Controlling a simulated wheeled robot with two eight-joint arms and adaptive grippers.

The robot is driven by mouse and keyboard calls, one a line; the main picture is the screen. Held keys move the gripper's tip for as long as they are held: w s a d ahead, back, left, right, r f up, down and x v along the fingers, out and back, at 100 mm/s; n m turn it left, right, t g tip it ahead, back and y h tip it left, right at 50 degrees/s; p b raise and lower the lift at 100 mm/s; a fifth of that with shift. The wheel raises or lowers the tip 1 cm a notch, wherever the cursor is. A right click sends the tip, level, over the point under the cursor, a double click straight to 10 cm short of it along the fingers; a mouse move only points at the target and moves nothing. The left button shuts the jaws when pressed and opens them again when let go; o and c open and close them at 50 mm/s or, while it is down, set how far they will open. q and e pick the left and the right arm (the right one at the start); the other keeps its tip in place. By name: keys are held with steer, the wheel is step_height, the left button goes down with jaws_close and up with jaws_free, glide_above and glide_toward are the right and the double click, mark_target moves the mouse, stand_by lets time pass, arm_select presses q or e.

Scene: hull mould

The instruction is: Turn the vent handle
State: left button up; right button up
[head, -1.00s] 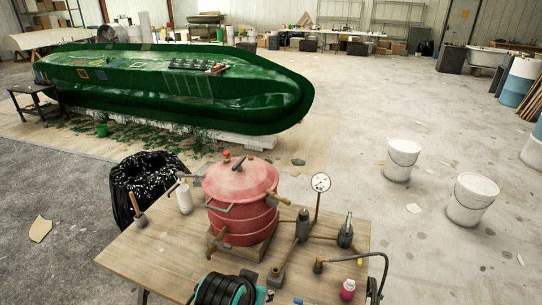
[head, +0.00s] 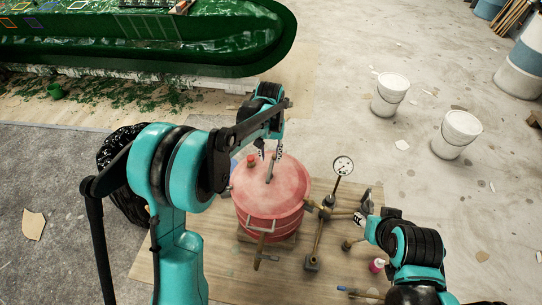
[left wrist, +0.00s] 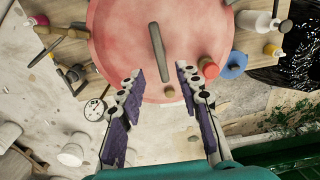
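The likely vent handle, a grey bar (head: 270,172), is on top of the round red pot (head: 262,207). In the left wrist view the bar (left wrist: 157,50) stands out against the pale red lid, with its lower end between my fingertips in the picture. My left gripper (head: 271,154) is over the lid with its fingers spread. In the left wrist view the left gripper (left wrist: 159,74) is open and empty; whether it touches the bar cannot be told. My right gripper (head: 364,211) is low at the right of the pot, near the brass fittings; its fingers are too small to read.
A red knob (head: 252,160) sits beside the bar on the lid. A pressure gauge (head: 343,166) stands right of the pot on the wooden table (head: 205,240). A pink bottle (head: 377,265) is near my right arm. White buckets (head: 391,93) stand on the floor beyond.

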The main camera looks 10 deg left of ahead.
mark_target(270, 170)
arm_select(q)
step_height(270, 170, down, 7)
steer(key=shift+f+b, duration=0.2)
steer(key=shift+b, duration=0.25)
steer(key=shift+c, duration=0.2)
jaws_close()
